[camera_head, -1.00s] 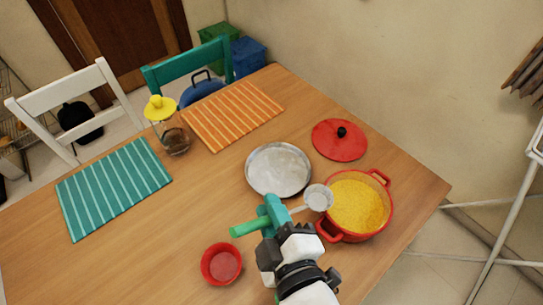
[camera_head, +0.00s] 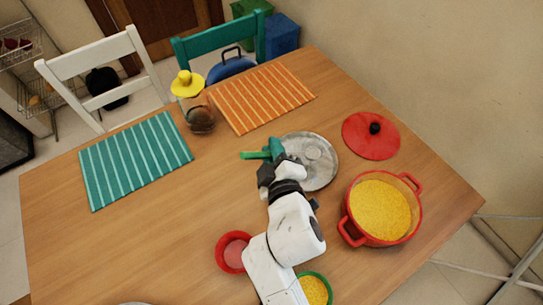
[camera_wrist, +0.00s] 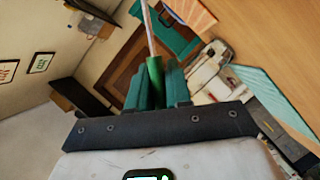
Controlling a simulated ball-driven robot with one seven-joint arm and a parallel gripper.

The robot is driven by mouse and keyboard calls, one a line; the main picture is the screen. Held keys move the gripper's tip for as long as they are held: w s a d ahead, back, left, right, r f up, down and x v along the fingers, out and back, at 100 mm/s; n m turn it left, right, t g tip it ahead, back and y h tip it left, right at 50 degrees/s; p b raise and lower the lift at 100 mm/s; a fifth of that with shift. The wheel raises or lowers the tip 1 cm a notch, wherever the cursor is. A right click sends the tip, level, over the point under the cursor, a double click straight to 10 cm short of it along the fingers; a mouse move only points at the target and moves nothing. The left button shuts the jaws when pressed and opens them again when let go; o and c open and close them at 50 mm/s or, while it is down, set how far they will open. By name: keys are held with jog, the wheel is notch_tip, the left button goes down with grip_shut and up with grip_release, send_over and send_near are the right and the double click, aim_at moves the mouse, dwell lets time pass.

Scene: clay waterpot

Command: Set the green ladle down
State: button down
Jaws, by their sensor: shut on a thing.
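The green ladle's handle (camera_head: 252,155) sticks out to the left of my gripper (camera_head: 274,152). In the wrist view, the handle (camera_wrist: 155,75) sits between the green fingers (camera_wrist: 152,90), which are shut on it, and its thin grey stem (camera_wrist: 148,28) runs up out of the picture. A round grey shape (camera_head: 314,152), apparently the ladle's bowl, shows over the round metal tray (camera_head: 322,180). I cannot tell whether it touches the tray. My gripper is at the tray's left edge and hides part of the ladle.
A red pot (camera_head: 383,210) of yellow grain stands right of the tray, and a red lid (camera_head: 371,136) lies behind it. A red bowl (camera_head: 233,251) and a green-rimmed bowl (camera_head: 326,283) are near my arm. A jar (camera_head: 200,116) and two striped mats (camera_head: 262,95) (camera_head: 135,160) lie beyond.

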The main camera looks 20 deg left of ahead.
jog(key=shift+w+a+f+b, duration=0.15)
jog(key=shift+w+f, duration=0.05)
jog(key=shift+f, duration=0.55)
jog(key=shift+w+a+f+b, duration=0.1)
jog(key=shift+w+f+b, duration=0.1)
jog(key=shift+f, duration=0.6)
jog(key=shift+w+a+f+b, duration=0.15)
jog(key=shift+w+f, duration=0.05)
jog(key=shift+f, duration=0.55)
jog(key=shift+f, duration=0.15)
jog(key=c, duration=1.1)
grip_release()
jog(key=shift+o, duration=0.2)
jog(key=shift+s+r, duration=0.1)
jog(key=shift+r, duration=0.1)
jog(key=v, duration=1.2)
